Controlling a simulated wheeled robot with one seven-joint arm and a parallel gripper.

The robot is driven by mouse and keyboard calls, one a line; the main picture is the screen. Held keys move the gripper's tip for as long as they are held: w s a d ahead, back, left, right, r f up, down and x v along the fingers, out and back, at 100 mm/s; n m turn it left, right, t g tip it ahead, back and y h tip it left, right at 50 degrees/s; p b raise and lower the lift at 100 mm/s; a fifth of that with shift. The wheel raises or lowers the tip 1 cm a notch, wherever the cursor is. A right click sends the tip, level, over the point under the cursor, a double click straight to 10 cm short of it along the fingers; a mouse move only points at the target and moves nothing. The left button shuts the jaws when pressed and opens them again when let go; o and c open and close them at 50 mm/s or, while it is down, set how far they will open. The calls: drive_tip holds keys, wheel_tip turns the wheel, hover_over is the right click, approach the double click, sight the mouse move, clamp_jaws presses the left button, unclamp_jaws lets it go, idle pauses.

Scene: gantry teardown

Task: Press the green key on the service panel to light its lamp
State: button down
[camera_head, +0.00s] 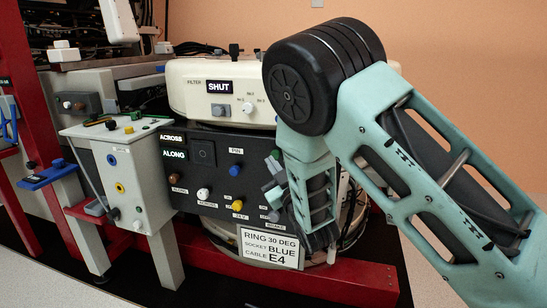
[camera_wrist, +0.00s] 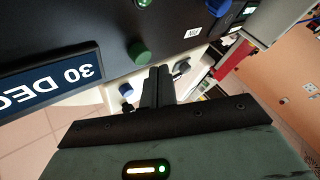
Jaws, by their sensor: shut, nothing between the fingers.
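The black service panel (camera_head: 220,158) stands at the centre of the head view, with several coloured knobs and lit labels. In the wrist view, a green round key (camera_wrist: 138,53) stands out from the dark panel face (camera_wrist: 60,28). My gripper (camera_wrist: 160,70) is shut and empty, its fingertips just below and right of the green key in that picture; I cannot tell whether they touch it. In the head view my gripper (camera_head: 322,238) hangs by the panel's right end, and my arm hides part of that end. I cannot pick out the key's lamp for certain.
A blue knob (camera_head: 233,170) and a yellow knob (camera_head: 237,205) sit on the panel. A grey box (camera_head: 122,180) stands at left, with a red frame (camera_head: 330,280) below. The floor at right is clear.

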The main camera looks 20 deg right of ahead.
drive_tip(key=shift+w+d, duration=0.2)
drive_tip(key=shift+w, duration=0.15)
drive_tip(key=shift+w+d, duration=0.25)
drive_tip(key=shift+w, duration=0.15)
idle(0.7)
drive_tip(key=shift+s+a, duration=0.1)
drive_tip(key=shift+s, duration=0.05)
drive_tip(key=shift+s+a, duration=0.4)
drive_tip(key=shift+s, duration=0.3)
drive_tip(key=shift+a, duration=0.1)
drive_tip(key=shift+s+a+b, duration=0.2)
drive_tip(key=shift+s+a, duration=0.3)
drive_tip(key=shift+s, duration=0.35)
drive_tip(key=shift+s+a+b, duration=0.25)
drive_tip(key=shift+s+a, duration=0.3)
drive_tip(key=shift+s, duration=0.25)
drive_tip(key=shift+s+a+b, duration=0.2)
drive_tip(key=shift+s+a, duration=0.3)
drive_tip(key=shift+s, duration=0.35)
